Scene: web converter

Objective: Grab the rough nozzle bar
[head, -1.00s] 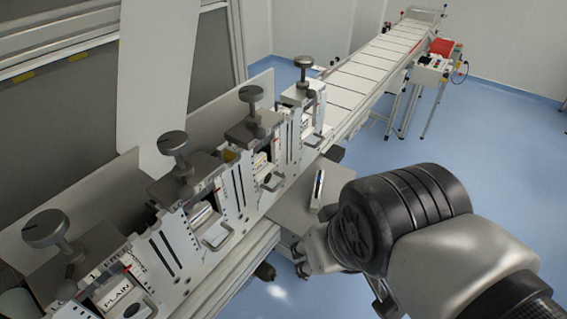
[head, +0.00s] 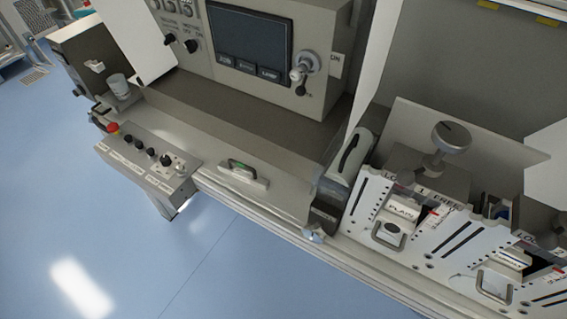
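My gripper is not in the head view now. A short pale bar (head: 243,176) with a small green and dark marking lies on the grey ledge (head: 215,140) in front of the screen panel. I cannot read its marking, so I cannot tell if it is the rough nozzle bar. A white block labelled PLAIN (head: 402,211) sits in the nearest slotted station at the right. Another pale block (head: 514,257) sits in the neighbouring station, its label unreadable.
A control box (head: 150,165) with knobs and a red button juts out at the left front. A black-handled part (head: 348,152) stands beside the stations. Blue floor (head: 120,250) is open in front.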

